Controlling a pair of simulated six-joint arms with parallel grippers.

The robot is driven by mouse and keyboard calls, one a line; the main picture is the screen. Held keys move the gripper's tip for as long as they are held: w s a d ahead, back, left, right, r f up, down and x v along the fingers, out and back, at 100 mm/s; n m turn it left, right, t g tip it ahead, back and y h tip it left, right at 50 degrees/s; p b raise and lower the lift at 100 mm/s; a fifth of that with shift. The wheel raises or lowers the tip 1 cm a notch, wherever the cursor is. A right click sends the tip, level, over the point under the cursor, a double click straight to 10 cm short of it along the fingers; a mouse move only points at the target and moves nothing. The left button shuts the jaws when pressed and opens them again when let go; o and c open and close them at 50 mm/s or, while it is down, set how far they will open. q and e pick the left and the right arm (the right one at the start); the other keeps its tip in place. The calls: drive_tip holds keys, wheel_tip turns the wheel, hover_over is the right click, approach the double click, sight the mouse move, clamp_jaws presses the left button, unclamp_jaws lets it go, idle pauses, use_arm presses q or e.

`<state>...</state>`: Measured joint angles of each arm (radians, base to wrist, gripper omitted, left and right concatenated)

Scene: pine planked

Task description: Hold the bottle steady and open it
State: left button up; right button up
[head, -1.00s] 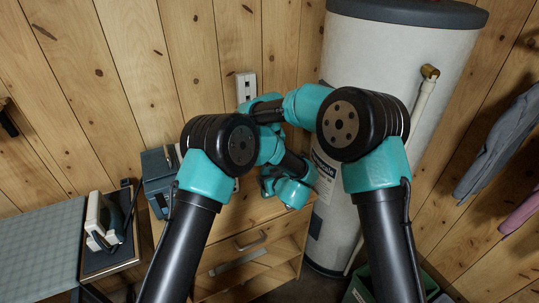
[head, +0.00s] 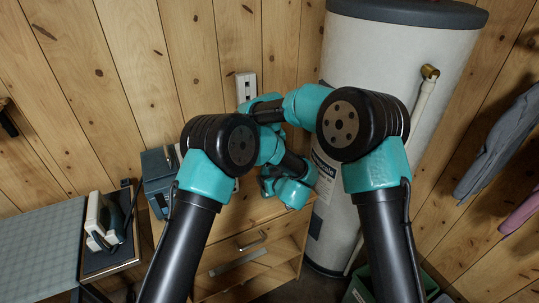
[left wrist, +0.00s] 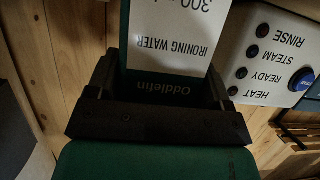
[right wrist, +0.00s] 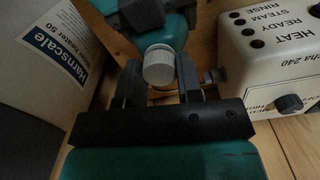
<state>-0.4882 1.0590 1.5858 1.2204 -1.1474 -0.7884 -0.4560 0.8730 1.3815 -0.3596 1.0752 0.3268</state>
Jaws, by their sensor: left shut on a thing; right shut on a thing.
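The bottle (left wrist: 165,88) is dark green with a white "IRONING WATER" label, seen close up in the left wrist view. My left gripper (left wrist: 160,75) is shut on its body, one finger on each side. In the right wrist view the bottle (right wrist: 172,36) shows its white ribbed cap (right wrist: 158,67) facing the camera. My right gripper (right wrist: 160,72) has its fingers on both sides of the cap and is shut on it. The cap sits at the bottle's neck; I cannot tell whether it is loose. In the head view my arms hide the bottle and both fingertips.
A cream control box (left wrist: 272,52) with dark buttons stands close beside the bottle; it also shows in the right wrist view (right wrist: 275,45). A white water heater (head: 395,75) stands to the right. A wooden drawer unit (head: 240,250) is below my arms. An iron (head: 100,220) rests at the left.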

drive_tip(key=shift+r, duration=1.25)
drive_tip(key=shift+r, duration=1.9)
use_arm(q)
drive_tip(key=o, duration=1.7)
drive_tip(key=shift+o, duration=0.2)
drive_tip(key=shift+s, duration=0.1)
drive_tip(key=v, duration=1.1)
drive_tip(key=shift+s+d+r, duration=0.2)
drive_tip(key=shift+s+r, duration=0.05)
drive_tip(key=shift+s, duration=0.05)
